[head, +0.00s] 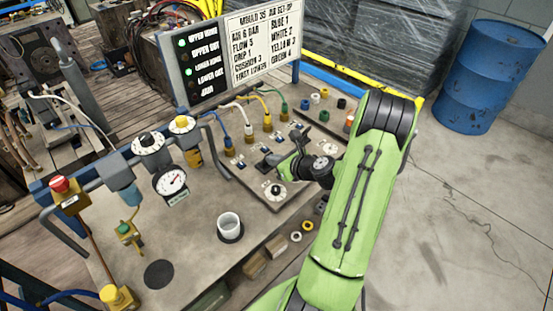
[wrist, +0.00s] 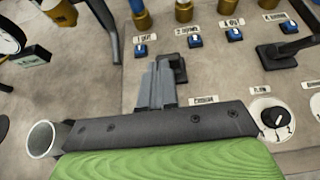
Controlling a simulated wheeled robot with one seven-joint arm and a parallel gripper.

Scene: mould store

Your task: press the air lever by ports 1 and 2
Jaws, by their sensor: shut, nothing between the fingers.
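In the wrist view my gripper (wrist: 155,85) is shut and empty, its grey fingers pointing at the panel. A black lever (wrist: 180,68) below the blue tags of port 1 (wrist: 140,50) and port 2 (wrist: 194,42) is just right of the fingertips and partly hidden by them. I cannot tell whether they touch. In the head view my gripper (head: 275,161) is low over the sloping panel. The blue hose plug (head: 229,150) and white hose plug (head: 240,138) stand behind it.
A second black lever (wrist: 277,54) stands to the right. A dial (wrist: 272,119) is close by my gripper's right side. A white cup (head: 229,226) stands on the bench. Regulators and a gauge (head: 170,181) are to the left. The sign (head: 262,45) is behind.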

